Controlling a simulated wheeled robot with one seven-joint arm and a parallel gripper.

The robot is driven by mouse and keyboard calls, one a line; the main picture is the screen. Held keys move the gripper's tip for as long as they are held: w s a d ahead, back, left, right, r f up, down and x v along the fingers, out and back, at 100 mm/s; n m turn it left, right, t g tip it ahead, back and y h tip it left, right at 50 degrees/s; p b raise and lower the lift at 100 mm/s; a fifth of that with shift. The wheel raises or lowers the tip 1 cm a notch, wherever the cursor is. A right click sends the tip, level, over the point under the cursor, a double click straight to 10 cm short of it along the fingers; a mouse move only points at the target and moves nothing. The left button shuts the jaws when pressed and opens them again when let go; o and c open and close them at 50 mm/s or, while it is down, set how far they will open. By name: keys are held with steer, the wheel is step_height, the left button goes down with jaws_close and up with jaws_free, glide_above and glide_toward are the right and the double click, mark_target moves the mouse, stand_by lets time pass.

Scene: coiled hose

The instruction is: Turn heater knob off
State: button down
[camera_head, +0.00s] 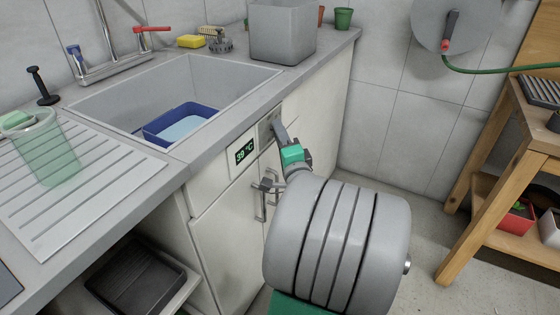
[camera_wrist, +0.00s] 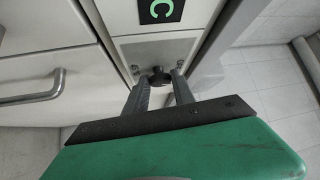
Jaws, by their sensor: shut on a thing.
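The heater panel (camera_head: 265,126) is set in the cabinet front below the sink, with a small display (camera_head: 245,151) that reads 39 °C. In the wrist view the heater knob (camera_wrist: 158,76) is small and dark on the pale panel (camera_wrist: 157,50). My gripper (camera_wrist: 158,88) has its two fingers on either side of the knob and is shut on it. In the head view my gripper (camera_head: 278,128) is at the panel, and the knob is hidden behind it. The mark showing the knob's setting cannot be made out.
Door handles (camera_head: 260,201) stick out just below the panel. The sink (camera_head: 180,95) holds a blue basin (camera_head: 183,123) of water. A grey bucket (camera_head: 283,30) stands on the counter. A wooden bench (camera_head: 470,190) is at the right, with open floor before it.

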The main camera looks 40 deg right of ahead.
steer(key=n+t+b, duration=0.1)
steer(key=b, duration=0.3)
steer(key=n+t+b, duration=0.1)
steer(key=n+b, duration=0.1)
steer(key=b, duration=0.2)
steer(key=shift+f+n+t+b, duration=0.3)
steer(key=shift+f+t+b, duration=0.05)
steer(key=shift+t+b, duration=0.05)
steer(key=shift+r, duration=0.15)
steer(key=c, duration=1.1)
jaws_free()
steer(key=v, duration=0.7)
steer(key=shift+s, duration=0.35)
